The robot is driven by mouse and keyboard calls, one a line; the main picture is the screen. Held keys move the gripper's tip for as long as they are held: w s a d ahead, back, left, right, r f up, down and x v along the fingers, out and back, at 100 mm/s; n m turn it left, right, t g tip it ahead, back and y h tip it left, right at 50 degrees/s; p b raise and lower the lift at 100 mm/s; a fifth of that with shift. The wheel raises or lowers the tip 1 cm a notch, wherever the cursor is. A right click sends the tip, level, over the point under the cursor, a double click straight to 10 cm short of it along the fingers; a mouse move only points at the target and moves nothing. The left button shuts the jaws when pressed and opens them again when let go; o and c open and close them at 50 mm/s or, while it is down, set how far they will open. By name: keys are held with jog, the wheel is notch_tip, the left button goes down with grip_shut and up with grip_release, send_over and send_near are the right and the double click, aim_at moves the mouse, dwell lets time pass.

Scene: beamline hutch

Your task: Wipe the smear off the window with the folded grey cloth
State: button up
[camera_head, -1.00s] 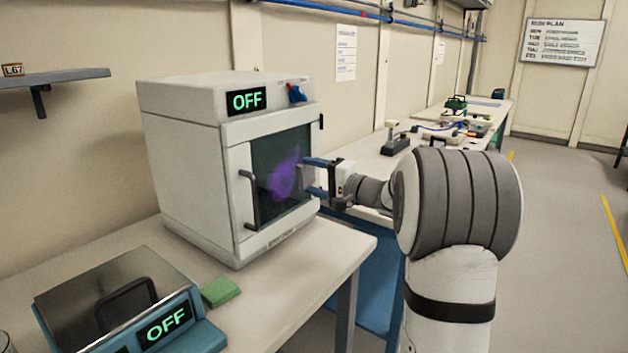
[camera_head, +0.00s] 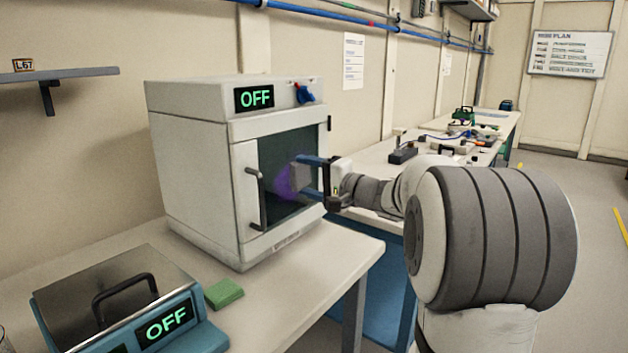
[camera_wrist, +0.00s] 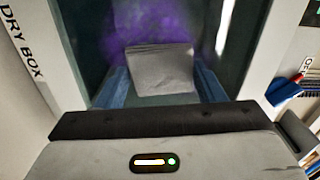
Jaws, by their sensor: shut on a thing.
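The dry box (camera_head: 195,185) stands on the bench with its dark window (camera_head: 287,160) facing my arm. A purple smear (camera_head: 284,185) lies on the window; in the wrist view the smear (camera_wrist: 210,40) spreads above and around the cloth. My gripper (camera_head: 310,175) is at the window, its blue fingers pointing at the glass. In the wrist view my gripper (camera_wrist: 165,92) is shut on the folded grey cloth (camera_wrist: 160,70), which lies against or very near the glass. I cannot tell whether it touches. The cloth is hidden in the head view.
The door handle (camera_head: 255,198) stands out on the left of the window. A green sponge-like block (camera_head: 224,293) and a blue device with a lidded top (camera_head: 120,290) sit on the bench (camera_head: 300,290) at front left. A blue knob (camera_head: 304,93) is above the window.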

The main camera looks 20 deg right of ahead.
aim_at(274, 172)
jog(key=shift+s+a+b, duration=0.7)
jog(key=shift+a+b, duration=0.15)
jog(key=shift+a, duration=0.15)
jog(key=shift+s+a+b, duration=0.75)
jog(key=shift+a+b, duration=0.15)
jog(key=shift+a, duration=0.15)
jog(key=shift+s+a+b, duration=0.7)
jog(key=shift+a+b, duration=0.15)
jog(key=shift+a, duration=0.15)
jog(key=shift+r+p, duration=0.65)
jog(key=shift+r, duration=0.65)
jog(key=shift+c, duration=0.3)
jog(key=shift+w+d+f+b, duration=0.1)
jog(key=shift+w+d+b, duration=0.05)
jog(key=shift+w+d, duration=0.8)
jog(key=shift+w+d+f+b, duration=0.1)
jog(key=shift+w+d, duration=0.5)
jog(key=shift+d, duration=0.65)
jog(key=shift+w+d+b, duration=0.15)
jog(key=shift+w+d, duration=0.65)
jog(key=shift+d, duration=0.3)
jog(key=shift+w+d+r, duration=0.1)
jog(key=shift+w+d, duration=1.15)
jog(key=shift+d, duration=0.3)
jog(key=shift+b+v, duration=1.15)
jog(key=shift+v, duration=1.75)
